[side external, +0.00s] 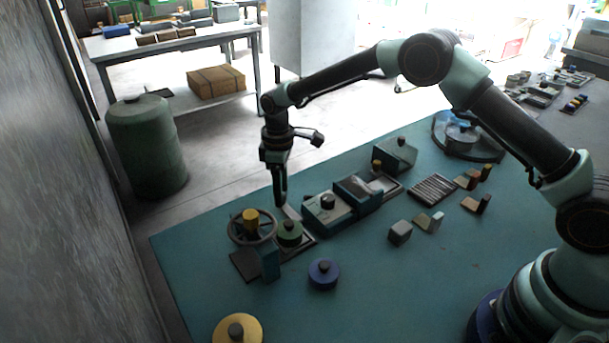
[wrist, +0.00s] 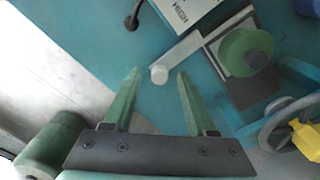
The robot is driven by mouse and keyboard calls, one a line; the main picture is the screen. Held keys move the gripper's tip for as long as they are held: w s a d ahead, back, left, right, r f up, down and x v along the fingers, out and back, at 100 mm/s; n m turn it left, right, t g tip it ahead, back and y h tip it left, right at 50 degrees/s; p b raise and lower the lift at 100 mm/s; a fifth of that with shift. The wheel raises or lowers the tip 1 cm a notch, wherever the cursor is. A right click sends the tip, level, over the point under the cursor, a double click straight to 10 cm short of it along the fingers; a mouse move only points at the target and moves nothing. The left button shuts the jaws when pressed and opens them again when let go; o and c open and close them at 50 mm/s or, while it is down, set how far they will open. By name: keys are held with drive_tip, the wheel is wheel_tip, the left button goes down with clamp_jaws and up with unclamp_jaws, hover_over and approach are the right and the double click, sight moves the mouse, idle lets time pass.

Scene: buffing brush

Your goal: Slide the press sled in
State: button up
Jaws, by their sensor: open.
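I cannot tell for sure which part is the press sled. A pale bar (wrist: 205,42) with a white round peg (wrist: 159,74) at its end reaches from beside a dark plate carrying a green disc (wrist: 247,50). In the side view the green disc (side external: 289,233) has a dark knob, and the pale bar (side external: 291,212) shows beside it. My gripper (side external: 281,202) points down by the bar's end. In the wrist view my gripper (wrist: 158,72) is open, with the peg between the lines of its fingertips. Contact cannot be told.
A handwheel (side external: 252,240) with a yellow knob stands left of the green disc. Teal blocks (side external: 326,216) on a rail stand right of it. A blue disc (side external: 323,274) and a yellow disc (side external: 238,331) lie in front. The mat's front right is clear.

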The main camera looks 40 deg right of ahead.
drive_tip(key=shift+f, duration=0.25)
clamp_jaws()
idle(1.4)
